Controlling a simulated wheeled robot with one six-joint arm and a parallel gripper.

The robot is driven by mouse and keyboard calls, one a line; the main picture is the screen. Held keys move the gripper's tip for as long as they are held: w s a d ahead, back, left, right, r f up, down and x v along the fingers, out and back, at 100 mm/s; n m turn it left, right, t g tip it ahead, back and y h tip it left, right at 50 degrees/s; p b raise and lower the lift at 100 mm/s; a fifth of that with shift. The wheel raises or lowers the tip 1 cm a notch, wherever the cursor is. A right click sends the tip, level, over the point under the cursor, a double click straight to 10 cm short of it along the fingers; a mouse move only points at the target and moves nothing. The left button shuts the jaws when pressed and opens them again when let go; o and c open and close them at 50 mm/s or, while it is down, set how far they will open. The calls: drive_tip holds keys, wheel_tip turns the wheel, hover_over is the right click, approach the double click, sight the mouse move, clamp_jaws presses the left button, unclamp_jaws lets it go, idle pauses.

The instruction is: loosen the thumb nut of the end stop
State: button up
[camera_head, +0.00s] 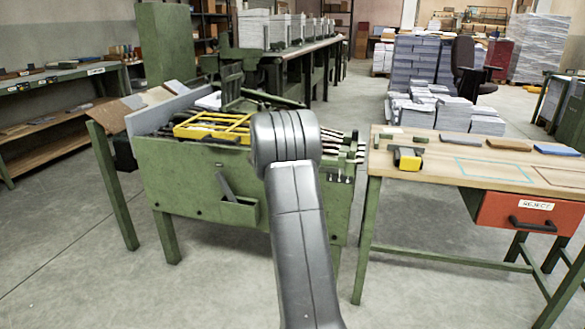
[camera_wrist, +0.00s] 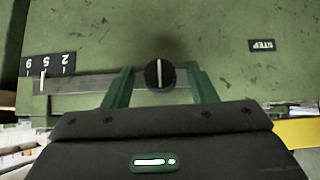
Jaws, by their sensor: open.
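The thumb nut (camera_wrist: 160,74) is a round black knob with a pale line across its face, seen in the wrist view on a grey metal bar (camera_wrist: 82,83) along the green machine. My gripper (camera_wrist: 162,78) is open, with one green finger on each side of the nut and a visible gap to both. Whether the fingertips reach the nut's depth is unclear. A black scale plate (camera_wrist: 48,64) with white numbers is left of the nut, near a pale pointer (camera_wrist: 42,78). In the head view my arm hides the gripper and nut.
A "STEP" label (camera_wrist: 262,45) is right of the nut. In the head view, the green machine (camera_head: 185,180) carries a yellow frame (camera_head: 213,127). A wooden bench (camera_head: 445,160) with a red "REJECT" drawer (camera_head: 520,213) stands to the right. Grey floor lies between them.

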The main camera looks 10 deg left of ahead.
drive_tip(key=p+v, duration=0.2)
drive_tip(key=v, duration=1.1)
drive_tip(key=shift+s+r, duration=0.25)
drive_tip(key=shift+w, duration=0.1)
drive_tip(key=b+x, duration=0.2)
drive_tip(key=x, duration=1.1)
drive_tip(key=shift+w+f, duration=0.25)
drive_tip(key=shift+f, duration=0.05)
drive_tip(key=p+v, duration=0.2)
drive_tip(key=v, duration=1.2)
drive_tip(key=w+f+m+y+p, duration=0.1)
drive_tip(key=w+f+y+p, duration=0.1)
drive_tip(key=w+f, duration=0.7)
drive_tip(key=shift+w+d+f+p, duration=0.25)
drive_tip(key=shift+w+d+p, duration=0.1)
drive_tip(key=shift+w+p, duration=0.1)
